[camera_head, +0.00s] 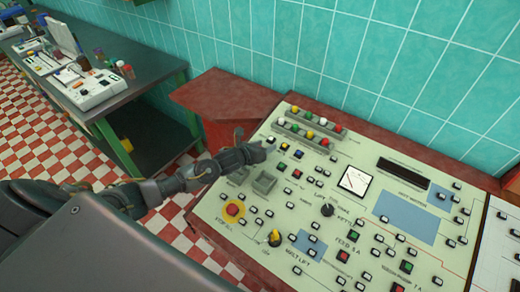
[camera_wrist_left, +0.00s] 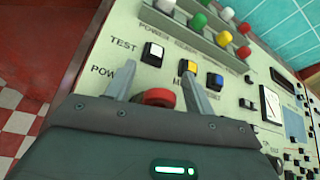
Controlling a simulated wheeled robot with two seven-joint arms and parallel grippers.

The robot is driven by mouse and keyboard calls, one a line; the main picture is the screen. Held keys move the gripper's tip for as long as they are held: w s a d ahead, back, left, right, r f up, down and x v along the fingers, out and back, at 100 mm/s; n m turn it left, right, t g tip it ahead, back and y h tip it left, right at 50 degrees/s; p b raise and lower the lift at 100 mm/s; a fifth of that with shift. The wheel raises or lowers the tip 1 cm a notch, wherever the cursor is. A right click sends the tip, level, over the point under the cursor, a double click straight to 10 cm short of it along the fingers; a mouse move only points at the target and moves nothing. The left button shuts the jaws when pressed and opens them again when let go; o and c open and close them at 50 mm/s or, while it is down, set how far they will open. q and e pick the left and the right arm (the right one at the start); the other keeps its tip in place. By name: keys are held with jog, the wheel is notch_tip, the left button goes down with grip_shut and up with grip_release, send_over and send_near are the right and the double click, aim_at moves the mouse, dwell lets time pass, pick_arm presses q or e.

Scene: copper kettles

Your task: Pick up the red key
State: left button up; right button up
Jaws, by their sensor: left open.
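A rounded red piece (camera_wrist_left: 158,97) shows between the fingers of my left gripper (camera_wrist_left: 160,74) in the left wrist view. It may be the red key; its lower part is hidden behind the gripper body, so I cannot tell its full shape. The left gripper also shows in the head view (camera_head: 268,149), over the upper left part of the control panel (camera_head: 350,228). It is open, with a finger on either side of the red piece and no clear contact. In the head view I cannot make the red piece out. My right gripper is not in view.
A red stop button on a yellow ring (camera_head: 233,209) and a yellow knob (camera_head: 275,238) stand on the panel. Rows of coloured caps (camera_head: 308,134) lie beyond the gripper. A dark workbench (camera_head: 120,85) stands at the upper left, against the tiled wall (camera_head: 300,45).

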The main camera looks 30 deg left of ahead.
pick_arm(q)
jog(key=c, duration=1)
jog(key=shift+c, duration=0.2)
jog(key=shift+r, duration=0.5)
jog(key=s+a+r+b, duration=0.3)
jog(key=s+r+b, duration=0.3)
jog(key=s+r, duration=0.6)
jog(key=shift+s+a, duration=0.3)
jog(key=shift+s, duration=0.45)
